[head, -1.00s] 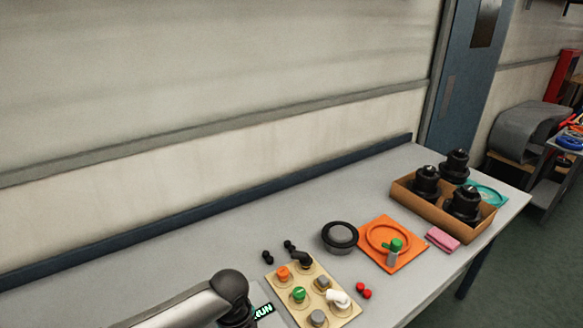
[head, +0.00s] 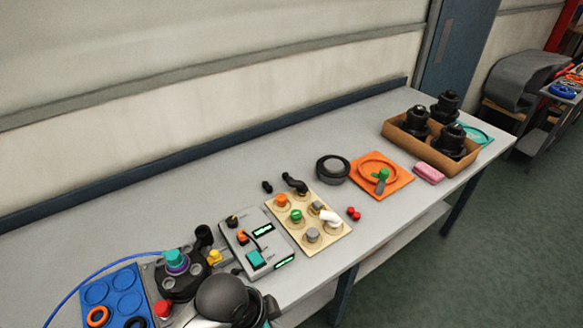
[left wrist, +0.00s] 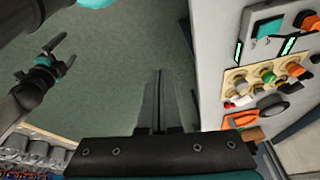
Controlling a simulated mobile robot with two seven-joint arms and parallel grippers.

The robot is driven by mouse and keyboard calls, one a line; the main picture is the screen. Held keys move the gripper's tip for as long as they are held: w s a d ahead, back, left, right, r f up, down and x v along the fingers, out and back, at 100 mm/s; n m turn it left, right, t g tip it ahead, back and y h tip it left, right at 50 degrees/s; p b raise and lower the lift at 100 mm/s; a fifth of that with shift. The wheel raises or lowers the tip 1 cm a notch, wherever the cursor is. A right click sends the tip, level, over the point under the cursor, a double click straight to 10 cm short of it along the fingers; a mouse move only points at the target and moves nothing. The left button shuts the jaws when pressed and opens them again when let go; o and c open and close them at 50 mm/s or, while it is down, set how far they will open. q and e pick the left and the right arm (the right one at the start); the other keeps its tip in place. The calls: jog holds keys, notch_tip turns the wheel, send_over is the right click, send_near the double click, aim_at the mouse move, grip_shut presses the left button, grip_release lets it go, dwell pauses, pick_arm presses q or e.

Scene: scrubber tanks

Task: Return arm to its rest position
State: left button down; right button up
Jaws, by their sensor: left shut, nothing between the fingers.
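My left gripper (left wrist: 160,75) shows in the left wrist view. Its two dark fingers are together with nothing between them, over the green floor and beside the table edge. In the head view only part of my left arm shows at the bottom, a dark round joint (head: 222,296) in front of the table; the gripper itself is out of that view. My right gripper (left wrist: 64,48) shows at the left of the left wrist view, with its two thin fingers apart and empty over the floor.
The grey table (head: 150,232) holds a control box (head: 240,226), a beige knob panel (head: 330,236), an orange plate (head: 400,185) and a brown box (head: 438,157) of black parts. A blue tray (head: 128,280) and a dark valve unit (head: 180,285) stand near my arm.

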pick_arm(q)
jog(key=s+a+r+n+t+y, duration=0.1)
jog(key=s+a+r+n+y, duration=0.1)
jog(key=s+a+n, duration=0.3)
jog(key=s+a+r+n+t+y, duration=0.1)
jog(key=s+a+r+n, duration=0.2)
jog(key=a+n, duration=0.45)
notch_tip(320, 180, down, 32)
jog(key=s+m+g+b, duration=0.1)
jog(key=s+g+b, duration=0.1)
jog(key=b, duration=0.9)
jog(key=s+a+f+b, duration=0.1)
jog(key=s+f+b, duration=0.4)
jog(key=f, duration=0.7)
jog(key=s+a+f+g+b, duration=0.1)
jog(key=s+f+b, duration=0.4)
jog(key=s+f, duration=0.5)
notch_tip(320, 180, down, 3)
jog(key=shift+s+a+f, duration=0.1)
jog(key=shift+s+a, duration=0.15)
jog(key=shift+a, duration=0.2)
pick_arm(e)
notch_tip(320, 180, down, 21)
jog(key=shift+s, duration=0.2)
